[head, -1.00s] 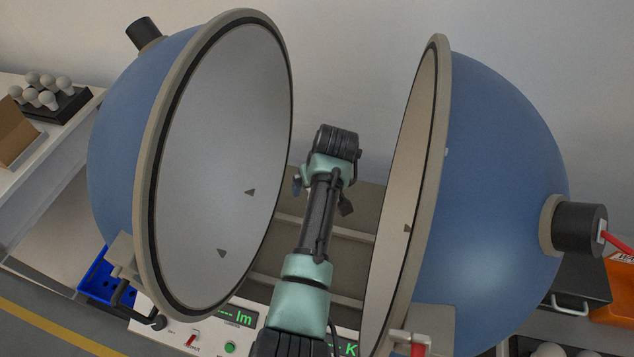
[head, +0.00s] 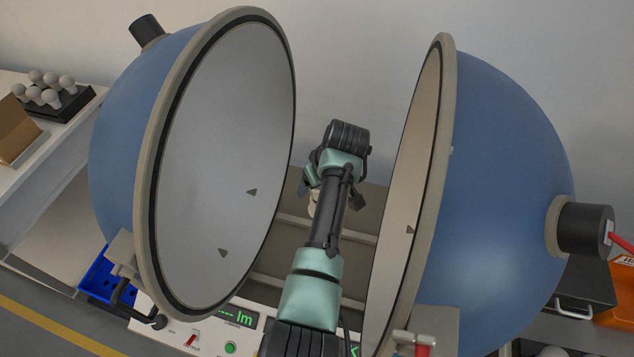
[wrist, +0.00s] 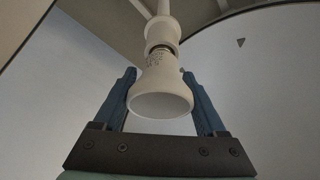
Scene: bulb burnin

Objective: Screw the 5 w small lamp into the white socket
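In the wrist view a white, cone-shaped reflector lamp (wrist: 162,88) has its wide face toward the camera and small print on its neck, too small to read. The white socket (wrist: 162,32) is in line with the lamp's cap end, on a thin white rod. A short metal band shows between them; I cannot tell how deep the cap sits. My gripper (wrist: 160,82) has one blue finger on each side of the lamp, against its flared body. In the head view my arm hides most of this; a small pale part (head: 314,203) shows beside my wrist.
Two open blue hemispheres, left (head: 120,150) and right (head: 510,170), flank my arm closely with their rims. A panel with a green display (head: 238,316) lies in front. Several bulbs stand in a black holder (head: 70,103) on the left bench. An orange bin (head: 615,305) is at right.

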